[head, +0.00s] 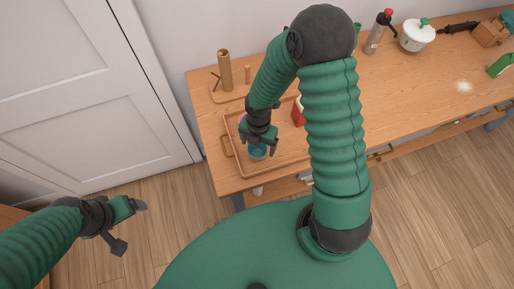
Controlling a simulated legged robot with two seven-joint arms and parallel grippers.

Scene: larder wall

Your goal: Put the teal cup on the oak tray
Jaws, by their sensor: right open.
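The teal cup (257,153) is at the front left part of the oak tray (233,163), which lies on the left end of the wooden counter. My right gripper (262,147) is above the cup with its open fingers down around or just beside it. The fingers hide part of the cup, so I cannot tell whether they touch it. The cup appears to stand on the tray floor. My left gripper (128,226) is open and empty, over the floor at the lower left, well away from the counter.
A red item (298,112) is at the tray's right part, partly behind my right arm. A wooden stand (224,72) is behind the tray. The counter's middle right is mostly clear.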

